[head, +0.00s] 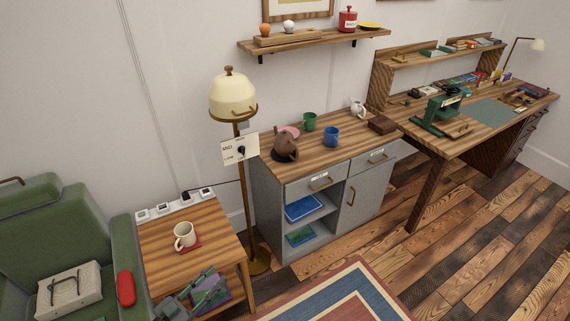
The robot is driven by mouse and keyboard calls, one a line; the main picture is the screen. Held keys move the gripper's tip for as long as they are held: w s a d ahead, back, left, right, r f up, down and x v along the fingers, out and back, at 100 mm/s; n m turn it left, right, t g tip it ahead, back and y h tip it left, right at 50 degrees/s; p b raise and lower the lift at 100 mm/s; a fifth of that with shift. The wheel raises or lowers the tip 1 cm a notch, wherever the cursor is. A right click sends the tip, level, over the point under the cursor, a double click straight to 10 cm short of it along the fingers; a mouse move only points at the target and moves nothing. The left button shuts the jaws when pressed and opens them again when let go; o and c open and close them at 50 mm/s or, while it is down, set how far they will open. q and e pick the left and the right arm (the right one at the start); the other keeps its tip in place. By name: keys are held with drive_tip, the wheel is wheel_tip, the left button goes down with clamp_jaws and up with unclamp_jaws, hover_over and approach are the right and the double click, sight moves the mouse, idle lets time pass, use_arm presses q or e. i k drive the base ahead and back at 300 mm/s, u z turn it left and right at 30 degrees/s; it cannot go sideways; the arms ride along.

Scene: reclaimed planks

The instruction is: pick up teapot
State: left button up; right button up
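A dark brown, rounded vessel that looks like the teapot (285,148) stands at the left end of the wooden top of the grey cabinet (268,205). Its fine detail is too small to make out. My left gripper (211,288) is at the bottom of the head view, low in front of the small side table and well apart from the teapot. Its fingers look spread, with nothing seen between them. My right gripper is not in view.
A pink item (290,131), a green mug (309,121), a blue mug (331,136) and a small white vessel (357,108) share the cabinet top. A lamp (233,95) with a hanging sign (240,148) stands left of it. A side table (170,262) holds a cream mug (185,234).

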sight(284, 142)
drive_tip(key=u, duration=0.75)
drive_tip(key=i, duration=0.75)
drive_tip(key=z, duration=0.8)
drive_tip(key=i, duration=0.6)
drive_tip(key=z, duration=0.7)
drive_tip(key=i, duration=0.55)
drive_tip(key=u, duration=0.05)
